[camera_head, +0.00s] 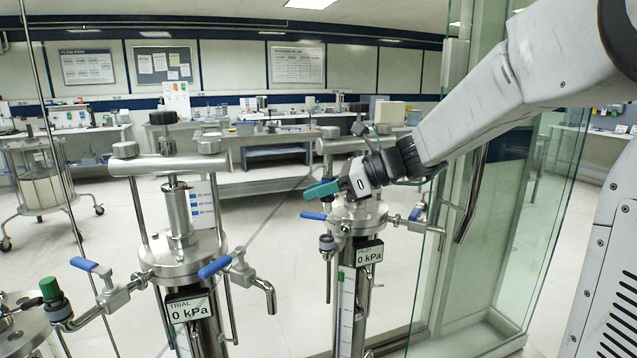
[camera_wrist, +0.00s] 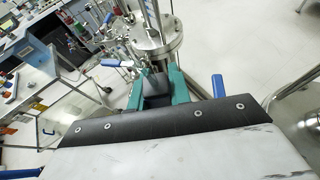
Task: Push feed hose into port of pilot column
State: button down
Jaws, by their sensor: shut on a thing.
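The pilot column (camera_head: 347,300) is a steel-topped column with a display reading PILOT 0 kPa (camera_head: 369,252). Its left side outlet carries a blue lever (camera_head: 313,216) and a dark-capped fitting (camera_head: 327,243). My gripper (camera_head: 318,190), with teal fingers, is just above the left part of the column's top. In the wrist view my gripper (camera_wrist: 157,88) is shut with a dark piece between its fingers, seemingly the end of the feed hose. A thin translucent line (camera_head: 262,228), likely the hose, slants down left from it. The port itself cannot be made out.
The trial column (camera_head: 190,255) stands close on the left, with blue levers and a bent steel pipe towards the pilot column. A glass enclosure (camera_head: 545,220) stands close on the right. Benches (camera_head: 260,140) are behind, with open floor between.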

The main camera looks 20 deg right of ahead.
jog(key=shift+f, duration=2.1)
jog(key=shift+f, duration=1.65)
jog(key=c, duration=1.2)
grip_release()
jog(key=v, duration=0.7)
jog(key=shift+s+d, duration=0.2)
jog(key=shift+d, duration=0.1)
jog(key=shift+r, duration=0.1)
